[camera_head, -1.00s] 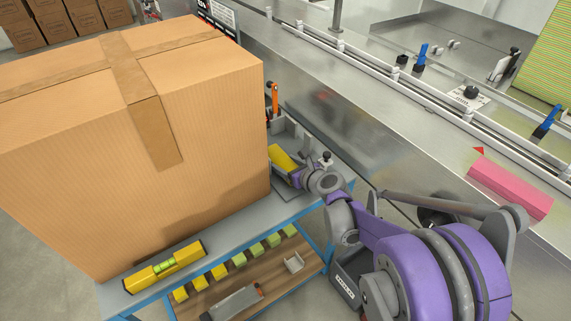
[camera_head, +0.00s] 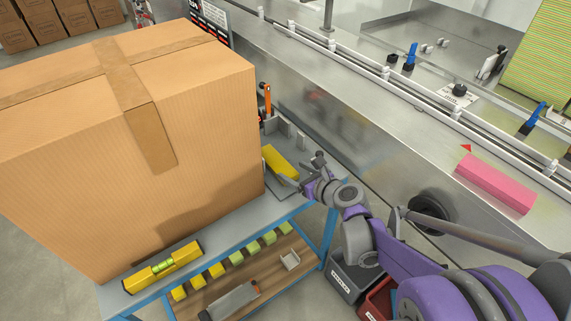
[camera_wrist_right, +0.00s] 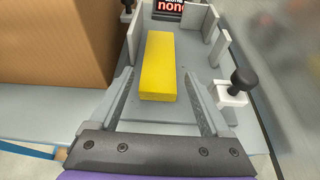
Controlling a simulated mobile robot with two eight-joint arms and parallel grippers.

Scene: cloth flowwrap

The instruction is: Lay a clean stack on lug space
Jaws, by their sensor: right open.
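A yellow cloth stack (camera_head: 280,162) lies flat in a grey walled fixture (camera_head: 301,141) beside the big carton. It also shows in the right wrist view (camera_wrist_right: 158,68), long side pointing away from me, between the fixture's upright walls. My right gripper (camera_head: 309,182) is at the near end of the stack. In the right wrist view the fingers of this gripper (camera_wrist_right: 160,88) are spread wide, with clear gaps on both sides of the stack's near end. A pink stack (camera_head: 495,184) lies on the steel machine deck by a red triangle mark. My left gripper is out of view.
A large cardboard carton (camera_head: 205,120) fills the bench's left side. A yellow level (camera_head: 162,267) lies at the bench's front edge. A black knob (camera_wrist_right: 244,82) stands right of the fixture. Several small blocks sit on the lower shelf (camera_head: 275,282). Bins are below my arm.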

